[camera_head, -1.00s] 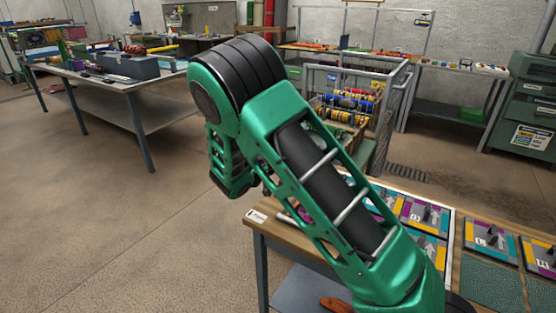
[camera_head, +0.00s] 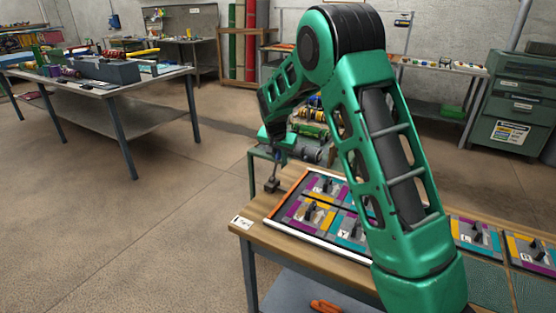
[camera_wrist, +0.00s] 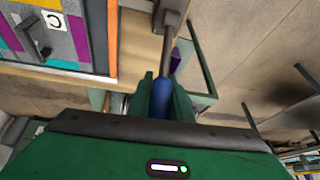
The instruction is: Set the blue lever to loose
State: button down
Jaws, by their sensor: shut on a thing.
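The blue lever has a blue grip (camera_wrist: 160,98) and a grey shaft running to a grey block (camera_wrist: 172,15). In the head view a dark block (camera_head: 272,185) shows at the back left of the wooden table, beyond the panel board. My gripper (camera_head: 277,143) is above this block, at the end of my arm. In the wrist view my green fingers (camera_wrist: 163,92) are on both sides of the blue grip, shut on it. The shaft slants from the fingers to the block. I cannot read any loose marking.
The wooden table (camera_head: 246,240) carries a framed board of coloured panels (camera_head: 310,212) with black levers. A small purple thing (camera_wrist: 176,60) shows beyond the shaft in the wrist view. A grey worktable (camera_head: 105,83) stands at the left. The floor between is clear.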

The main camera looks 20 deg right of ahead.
aim_at(279, 154)
jog(key=shift+w+d+f+g+y, duration=0.1)
jog(key=shift+w+f+g+y, duration=0.05)
jog(key=shift+w+g+y, duration=0.2)
dwell(0.4)
jog(key=c, duration=1.6)
grip_release()
jog(key=shift+s+f, duration=0.1)
jog(key=shift+f, duration=0.05)
jog(key=v, duration=1)
jog(key=shift+d+r, duration=0.1)
jog(key=shift+r, duration=0.25)
